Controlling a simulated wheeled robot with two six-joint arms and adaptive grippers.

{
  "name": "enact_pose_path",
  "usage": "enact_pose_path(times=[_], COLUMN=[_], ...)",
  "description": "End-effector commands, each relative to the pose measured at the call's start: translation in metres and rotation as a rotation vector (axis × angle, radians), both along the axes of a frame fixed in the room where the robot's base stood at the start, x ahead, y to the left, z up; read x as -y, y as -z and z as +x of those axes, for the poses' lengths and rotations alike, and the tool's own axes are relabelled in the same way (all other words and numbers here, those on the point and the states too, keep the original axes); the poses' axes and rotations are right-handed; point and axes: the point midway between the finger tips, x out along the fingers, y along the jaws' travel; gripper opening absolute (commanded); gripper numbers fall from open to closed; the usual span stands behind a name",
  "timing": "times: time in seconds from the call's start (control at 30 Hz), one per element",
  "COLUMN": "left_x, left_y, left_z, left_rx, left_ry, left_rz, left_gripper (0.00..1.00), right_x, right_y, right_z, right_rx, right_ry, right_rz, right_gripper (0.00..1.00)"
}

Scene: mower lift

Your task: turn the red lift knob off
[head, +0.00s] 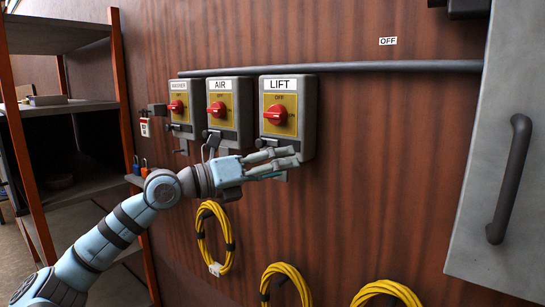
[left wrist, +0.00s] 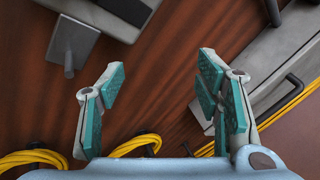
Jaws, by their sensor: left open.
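The red lift knob (head: 276,114) sits on a yellow plate marked OFF, on the grey box labelled LIFT (head: 309,120), at the right end of a row of three. The way the knob points is too small to tell. My left gripper (head: 288,160) is in front of the lower part of the LIFT box, below the knob and apart from it. In the left wrist view its two teal-padded fingers (left wrist: 160,95) are spread with nothing between them. The knob cannot be made out in that view. My right gripper is not in view.
Boxes labelled WASHER (head: 179,86) and AIR (head: 217,86), each with a red knob, stand left of LIFT. Yellow cable coils (head: 285,272) hang below. A grey cabinet (head: 480,240) with a dark handle is at right. Shelving (head: 60,35) stands at left.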

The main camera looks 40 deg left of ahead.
Motion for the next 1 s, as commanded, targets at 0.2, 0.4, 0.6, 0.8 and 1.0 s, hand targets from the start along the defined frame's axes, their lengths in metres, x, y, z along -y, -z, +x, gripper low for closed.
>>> enact_pose_path(times=[0.2,0.4,0.6,0.8,1.0], left_x=[-0.048,-0.053,-0.055,-0.056,-0.057], left_y=[-0.083,-0.095,-0.101,-0.096,-0.09], left_z=[-0.08,-0.057,-0.009,0.035,0.056], left_rx=[0.086,0.085,0.086,0.087,0.087], left_ry=[-0.418,-0.448,-0.447,-0.452,-0.454], left_rz=[0.616,0.64,0.633,0.633,0.641], left_gripper=[0.58,0.58,0.58,0.58,0.58], right_x=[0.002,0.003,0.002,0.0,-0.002], right_y=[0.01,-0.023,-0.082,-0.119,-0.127], right_z=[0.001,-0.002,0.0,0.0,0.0], right_rx=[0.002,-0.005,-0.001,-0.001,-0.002], right_ry=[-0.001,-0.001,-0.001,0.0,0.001], right_rz=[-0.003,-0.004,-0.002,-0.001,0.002], right_gripper=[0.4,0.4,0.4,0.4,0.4])
